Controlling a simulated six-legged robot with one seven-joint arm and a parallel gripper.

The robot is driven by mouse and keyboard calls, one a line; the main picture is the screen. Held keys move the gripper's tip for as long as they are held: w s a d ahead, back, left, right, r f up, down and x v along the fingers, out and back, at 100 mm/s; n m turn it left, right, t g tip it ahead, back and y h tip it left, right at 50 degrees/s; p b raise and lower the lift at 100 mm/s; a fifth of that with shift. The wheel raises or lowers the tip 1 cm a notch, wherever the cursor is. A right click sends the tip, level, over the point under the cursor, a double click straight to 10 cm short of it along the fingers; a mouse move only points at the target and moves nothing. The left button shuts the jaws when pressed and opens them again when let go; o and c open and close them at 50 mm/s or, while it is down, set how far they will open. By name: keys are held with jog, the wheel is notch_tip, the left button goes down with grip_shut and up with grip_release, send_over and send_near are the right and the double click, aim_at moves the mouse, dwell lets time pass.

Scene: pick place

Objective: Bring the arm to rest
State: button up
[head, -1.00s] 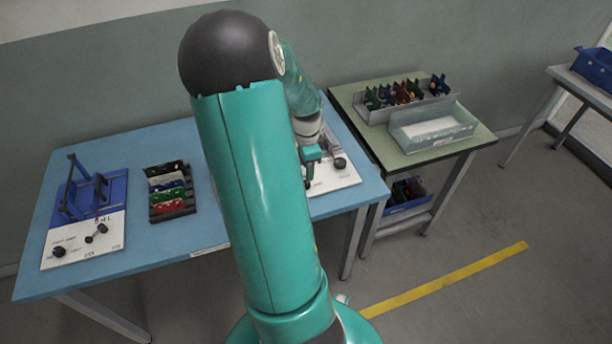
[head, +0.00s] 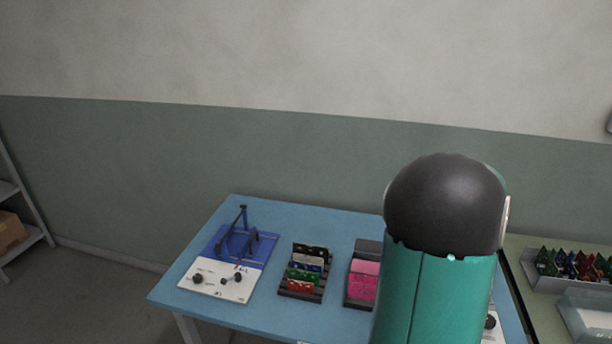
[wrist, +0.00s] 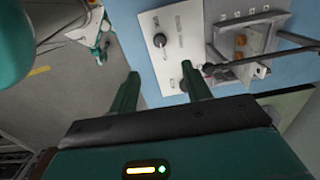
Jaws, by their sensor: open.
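My gripper (wrist: 160,88) shows in the wrist view with its two green fingers apart and nothing between them. Beyond the fingertips lies a white panel (wrist: 171,36) with black knobs, on the blue table. A grey fixture (wrist: 240,40) with orange-brown round parts stands to the right of the panel, close to the right finger. I cannot tell whether that finger touches anything. In the head view my arm covers the right part of the blue table (head: 215,313), and my gripper is hidden.
A blue fixture with a white panel (head: 218,283) stands on the table's left. Beside it are a rack of coloured boards (head: 304,275) and a rack with pink boards (head: 363,278). A green-topped table (head: 520,262) with a board rack and clear bin adjoins at right. Shelving (head: 20,215) stands far left.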

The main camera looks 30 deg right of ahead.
jog(key=w+a+r+n+t, duration=0.1)
jog(key=w+a+r+n, duration=0.25)
jog(key=a, duration=0.35)
jog(key=w+a+r+n+t, duration=0.1)
jog(key=w+a+r+n, duration=0.3)
jog(key=a, duration=0.3)
jog(key=w+a+r+n+t, duration=0.1)
jog(key=w+a+r+n, duration=0.1)
jog(key=w+a+n, duration=0.4)
jog(key=s+a+r+n+t, duration=0.1)
jog(key=s+a+r+n, duration=0.1)
jog(key=a+n, duration=0.2)
jog(key=s+a+r+n, duration=0.2)
jog(key=a+n, duration=0.3)
jog(key=a, duration=0.6)
jog(key=s+a+r+n+t, duration=0.1)
jog(key=s+a+r+n, duration=0.1)
jog(key=a, duration=0.6)
jog(key=s+n, duration=0.1)
jog(key=n, duration=0.1)
jog(key=shift+r+n+t, duration=0.25)
jog(key=shift+n+t, duration=0.05)
jog(key=shift+n, duration=0.05)
